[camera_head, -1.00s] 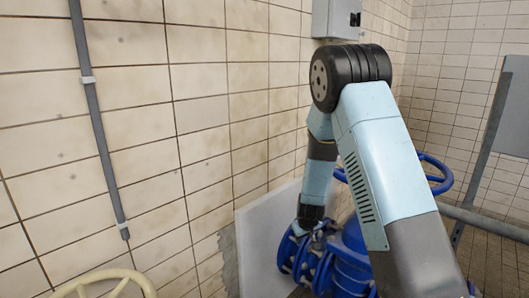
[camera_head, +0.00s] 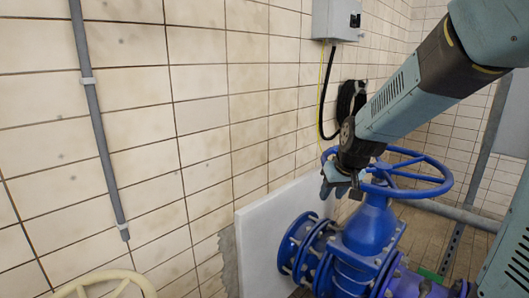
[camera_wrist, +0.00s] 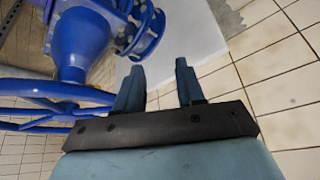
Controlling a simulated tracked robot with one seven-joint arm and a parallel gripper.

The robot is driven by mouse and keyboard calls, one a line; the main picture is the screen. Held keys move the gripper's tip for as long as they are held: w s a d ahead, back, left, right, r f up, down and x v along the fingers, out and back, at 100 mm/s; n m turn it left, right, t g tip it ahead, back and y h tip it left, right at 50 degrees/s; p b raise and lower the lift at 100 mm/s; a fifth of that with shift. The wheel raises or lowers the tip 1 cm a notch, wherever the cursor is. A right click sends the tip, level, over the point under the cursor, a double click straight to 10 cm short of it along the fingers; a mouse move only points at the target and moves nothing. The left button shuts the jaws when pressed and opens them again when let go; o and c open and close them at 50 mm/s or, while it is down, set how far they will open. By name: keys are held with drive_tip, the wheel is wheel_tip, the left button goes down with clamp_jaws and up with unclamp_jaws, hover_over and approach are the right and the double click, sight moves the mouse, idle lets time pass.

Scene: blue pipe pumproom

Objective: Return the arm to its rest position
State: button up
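My gripper (camera_head: 338,188) is in the middle of the head view, at the left edge of the blue handwheel (camera_head: 412,174) and above the pipe flanges. I cannot tell whether it touches the wheel's rim. In the wrist view my gripper (camera_wrist: 156,78) shows two blue fingers spread apart with nothing between them. The blue handwheel also shows at the left of the wrist view (camera_wrist: 50,92). My forearm reaches down into the head view from the upper right.
The blue valve body (camera_head: 370,230) stands below the handwheel, with a flange (camera_head: 297,240) against a white panel (camera_head: 262,250). A grey box (camera_head: 336,20) with cables hangs on the tiled wall. A cream handwheel (camera_head: 105,284) is at the lower left. A grey pipe (camera_head: 97,120) runs down the wall.

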drive_tip(key=s+d+r, duration=0.1)
drive_tip(key=s+r, duration=0.2)
drive_tip(key=s, duration=0.4)
drive_tip(key=s+d+r+m+h, duration=0.1)
drive_tip(key=s+d+r, duration=0.1)
drive_tip(key=s, duration=0.5)
drive_tip(key=s+d+r+m, duration=0.1)
drive_tip(key=s+r, duration=0.3)
drive_tip(key=s, duration=0.4)
drive_tip(key=shift+d+r, duration=0.35)
drive_tip(key=shift+d, duration=0.05)
